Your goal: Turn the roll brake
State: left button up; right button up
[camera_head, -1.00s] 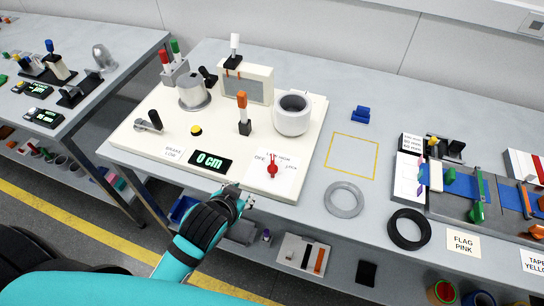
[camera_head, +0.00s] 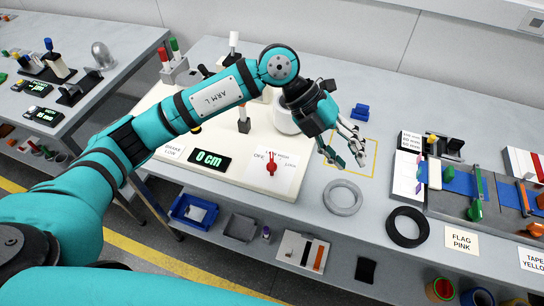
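The white equipment board (camera_head: 225,172) lies on the middle table. A BRAKE LOW label (camera_head: 172,151) shows at its left front; the black-handled part behind that label is now hidden by my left arm. A red pointer knob (camera_head: 271,168) sits on a white panel marked OFF at the board's front right. The display (camera_head: 209,159) reads 0 cm. A white roll-like cylinder (camera_head: 284,121) is mostly hidden by my arm and gripper. My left gripper (camera_head: 346,160) is open and empty, above the table right of the board. My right gripper is not in view.
A yellow square outline (camera_head: 368,174) lies under and beside my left gripper. A grey ring (camera_head: 343,198) and a black ring (camera_head: 408,227) lie nearby. My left arm crosses over the board.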

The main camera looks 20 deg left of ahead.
pick_arm(q)
jog(key=w+a+f+n+t+y, duration=0.1)
jog(key=w+a+y, duration=0.25)
jog(key=a, duration=0.35)
jog(key=n+t+y, duration=0.1)
jog(key=n+y, duration=0.1)
jog(key=y, duration=0.4)
send_near(272, 159)
jog(key=shift+h, duration=0.25)
jog(key=f+p, duration=0.2)
jog(key=f, duration=0.2)
jog(key=f+p, duration=0.2)
jog(key=f, duration=0.2)
jog(key=shift+a+f+p, duration=0.1)
jog(key=shift+a+p, duration=0.1)
jog(key=shift+p, duration=0.1)
jog(key=shift+f, duration=0.75)
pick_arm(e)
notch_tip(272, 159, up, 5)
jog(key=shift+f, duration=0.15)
pick_arm(q)
jog(key=shift+c, duration=0.4)
grip_shut()
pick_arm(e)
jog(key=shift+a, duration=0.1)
